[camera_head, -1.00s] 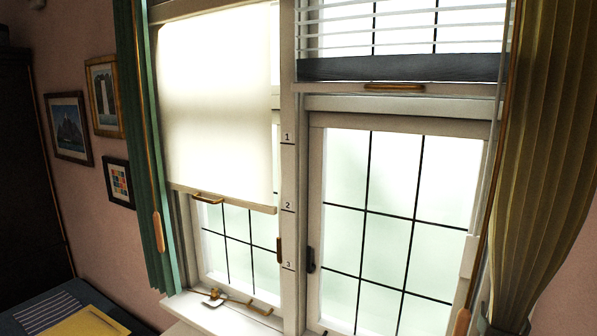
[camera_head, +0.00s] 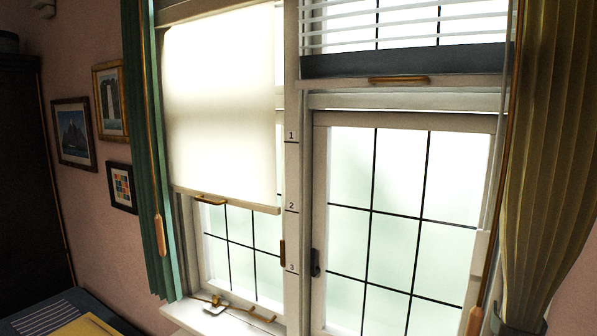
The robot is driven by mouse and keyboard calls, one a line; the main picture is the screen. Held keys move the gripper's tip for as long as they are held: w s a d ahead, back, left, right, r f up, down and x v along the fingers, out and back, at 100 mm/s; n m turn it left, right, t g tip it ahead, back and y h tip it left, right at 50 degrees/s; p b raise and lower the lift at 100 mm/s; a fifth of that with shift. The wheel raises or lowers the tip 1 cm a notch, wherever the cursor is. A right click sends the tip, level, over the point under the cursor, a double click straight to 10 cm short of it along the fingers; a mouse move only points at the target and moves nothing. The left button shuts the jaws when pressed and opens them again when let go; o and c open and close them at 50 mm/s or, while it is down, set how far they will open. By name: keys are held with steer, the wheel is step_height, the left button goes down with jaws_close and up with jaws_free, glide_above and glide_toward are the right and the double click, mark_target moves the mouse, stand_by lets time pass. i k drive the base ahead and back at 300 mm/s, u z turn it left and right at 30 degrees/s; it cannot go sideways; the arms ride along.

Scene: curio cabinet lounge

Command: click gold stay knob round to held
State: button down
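A small gold knob (camera_head: 215,300) sits on a pale block on the sill under the left window, with a gold stay bar (camera_head: 250,313) running right from it along the bottom of the sash. It is small in the picture, and I cannot tell which way it is turned. The left window (camera_head: 231,248) stands behind a half-lowered cream blind (camera_head: 222,110). My gripper is not in view.
The right window (camera_head: 385,215) has a dark handle and white slats above. A green curtain (camera_head: 160,130) hangs left and an olive curtain (camera_head: 545,150) right. A blue-and-yellow covered surface (camera_head: 75,322) is at lower left.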

mark_target(215, 300)
steer(key=u, duration=0.9)
steer(key=i, duration=2.35)
steer(key=z, duration=1.2)
